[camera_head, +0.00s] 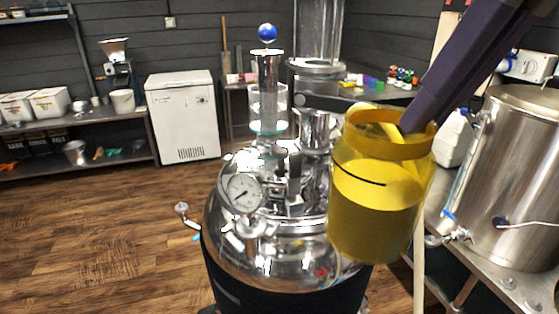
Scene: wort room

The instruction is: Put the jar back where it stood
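The jar (375,205) is yellow, wide-mouthed and partly see-through, with a dark line across its front. It is slightly tilted and hangs close to the camera, in front of the steel kettle's right side. My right gripper (412,130) comes down from the upper right and is shut on the jar's rim at its right side. Part of the fingertips is hidden by the yellow wall. No support shows under the jar. My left gripper is not in view.
A domed steel kettle (285,250) with a pressure gauge (243,192) and glass columns stands in the middle. A large steel pot (515,180) stands on a bench at right. A white chest freezer (183,117) is behind. Wooden floor (100,240) is clear at left.

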